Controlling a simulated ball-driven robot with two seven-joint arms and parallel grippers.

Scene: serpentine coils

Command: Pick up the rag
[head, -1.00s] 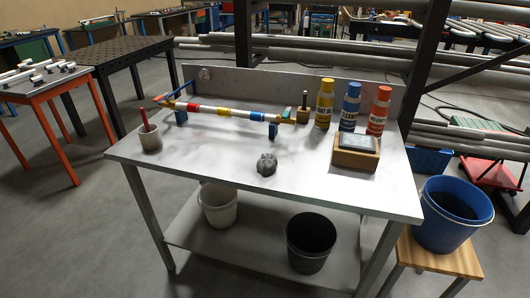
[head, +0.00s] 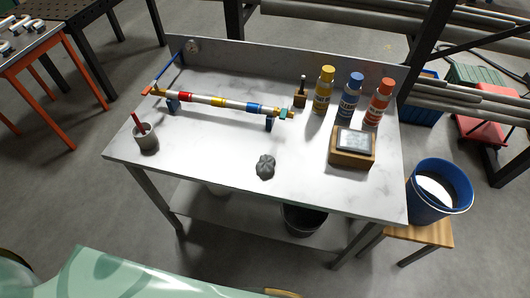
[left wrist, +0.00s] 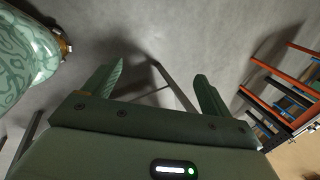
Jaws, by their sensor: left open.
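The rag (head: 265,166) is a small dark grey crumpled lump. It lies on the pale table top (head: 205,150), near the front edge and a little right of the middle, with clear surface around it. My left gripper (left wrist: 156,82) shows in the left wrist view, its two green fingers spread wide with nothing between them. That view shows grey floor and table legs beyond the fingers, and no rag. Part of my green patterned arm shows at the bottom left of the head view, below the table. My right gripper is in neither view.
A grey cup (head: 147,138) with a red stick stands at the table's left. A banded pipe (head: 206,99) on blue supports runs behind the rag. A wooden block (head: 351,148) and yellow, blue and orange bottles (head: 378,100) stand at right. A blue bucket (head: 438,190) sits on a stool.

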